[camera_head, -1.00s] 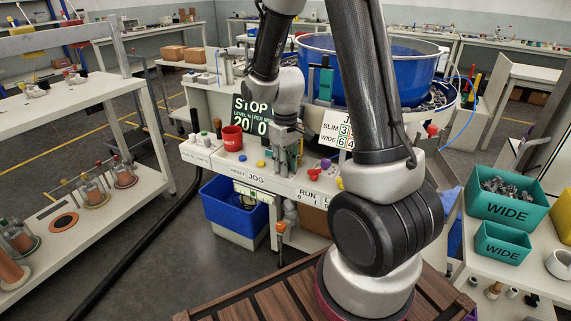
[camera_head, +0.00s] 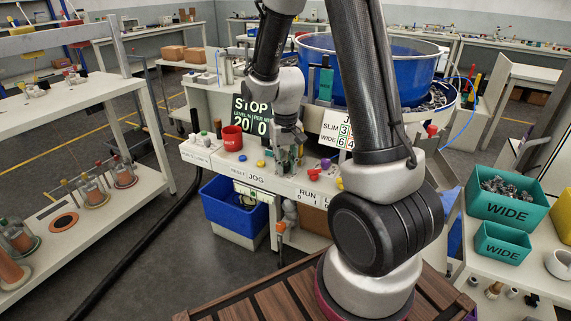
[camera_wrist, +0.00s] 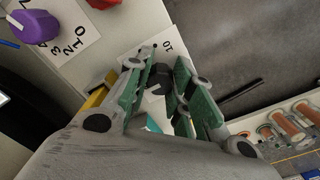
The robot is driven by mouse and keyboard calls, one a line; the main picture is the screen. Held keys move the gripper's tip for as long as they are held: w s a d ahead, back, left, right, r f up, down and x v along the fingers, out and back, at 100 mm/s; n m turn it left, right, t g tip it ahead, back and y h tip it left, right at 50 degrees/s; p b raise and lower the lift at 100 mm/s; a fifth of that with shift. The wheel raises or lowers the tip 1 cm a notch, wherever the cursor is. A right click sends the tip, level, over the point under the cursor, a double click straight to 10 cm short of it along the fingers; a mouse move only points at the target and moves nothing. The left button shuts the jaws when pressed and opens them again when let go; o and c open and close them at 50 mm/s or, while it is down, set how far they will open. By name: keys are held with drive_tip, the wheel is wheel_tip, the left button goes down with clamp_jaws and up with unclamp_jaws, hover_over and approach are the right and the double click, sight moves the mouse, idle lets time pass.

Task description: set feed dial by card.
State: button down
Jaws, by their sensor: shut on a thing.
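My gripper (camera_head: 289,168) is down at the front panel of the feeder bench. In the wrist view its green-padded fingers (camera_wrist: 168,100) stand on both sides of a dark dial knob (camera_wrist: 157,88) and are shut on it. The fingers partly hide the knob and its white scale plate (camera_wrist: 167,47), where a "10" shows; the pointer setting is not readable. A purple dial (camera_wrist: 34,30) with a white pointer and a number scale is at upper left. The card (camera_head: 337,129) with SLIM and WIDE rows stands behind the panel, partly covered by my arm.
The dark display (camera_head: 252,117) reads STOP, with 20 and 0 below. Teal WIDE bins (camera_head: 507,200) are at right. The blue feeder bowl (camera_head: 385,72) is behind.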

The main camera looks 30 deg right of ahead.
sight(286, 163)
drive_tip(key=shift+w, duration=0.1)
drive_tip(key=c, duration=1.5)
unclamp_jaws()
wheel_tip(286, 163, up, 12)
drive_tip(key=s+r+t, duration=0.1)
drive_tip(key=s+r, duration=0.2)
drive_tip(key=s, duration=0.3)
drive_tip(key=s+d+r+n+t, duration=0.1)
drive_tip(key=s+r+t, duration=0.1)
drive_tip(key=s+r, duration=0.2)
drive_tip(key=s+r+n+t, duration=0.1)
drive_tip(key=s+r, duration=0.2)
drive_tip(key=s, duration=0.7)
drive_tip(key=shift+d+r, duration=0.2)
drive_tip(key=shift+r, duration=0.2)
